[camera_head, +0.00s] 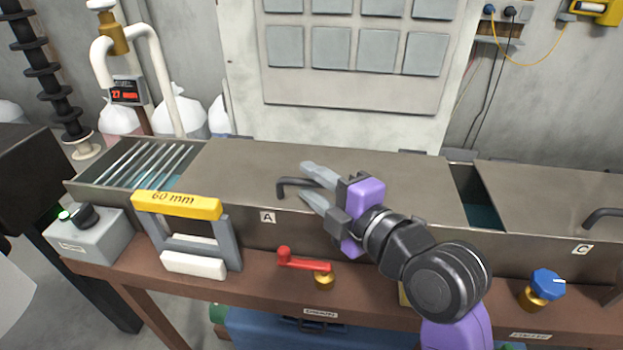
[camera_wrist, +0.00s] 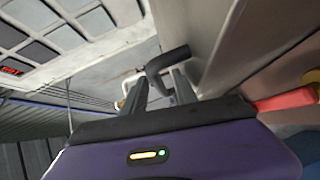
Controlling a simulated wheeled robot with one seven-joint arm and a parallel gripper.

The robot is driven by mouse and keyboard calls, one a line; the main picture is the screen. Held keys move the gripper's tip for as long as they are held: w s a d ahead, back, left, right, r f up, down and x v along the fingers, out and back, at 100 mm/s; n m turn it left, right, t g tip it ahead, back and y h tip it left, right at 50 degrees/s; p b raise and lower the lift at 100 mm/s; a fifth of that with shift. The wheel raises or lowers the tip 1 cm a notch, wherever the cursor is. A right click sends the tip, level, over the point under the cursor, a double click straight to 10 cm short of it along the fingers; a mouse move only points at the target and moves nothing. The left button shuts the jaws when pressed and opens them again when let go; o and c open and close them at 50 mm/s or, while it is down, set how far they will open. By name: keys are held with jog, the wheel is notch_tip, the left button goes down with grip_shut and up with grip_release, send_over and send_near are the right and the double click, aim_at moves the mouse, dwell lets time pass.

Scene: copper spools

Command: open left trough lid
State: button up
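The left trough lid (camera_head: 235,168) is a flat brown-grey metal plate above the label A. Slatted bars show at its left end, and an opening shows at its right. Its dark bent handle (camera_head: 286,188) stands near the front edge; it also shows in the wrist view (camera_wrist: 168,60). My gripper (camera_head: 307,181) is open, with two grey fingers coming from the right on either side of the handle's right part. In the wrist view the fingers (camera_wrist: 160,88) are apart, with the handle at their tips. Finger contact with the handle cannot be told.
A yellow-topped 60 mm frame (camera_head: 178,205) stands at the front left. A red crank (camera_head: 303,263) sits below the lid, left of my wrist. The right lid (camera_head: 555,190), by label C, has its own handle. A blue knob (camera_head: 548,283) is at the front right.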

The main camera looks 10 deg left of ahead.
jog(key=shift+w+a, duration=0.15)
jog(key=shift+a, duration=0.05)
jog(key=shift+f, duration=0.1)
grip_shut()
dwell(1.3)
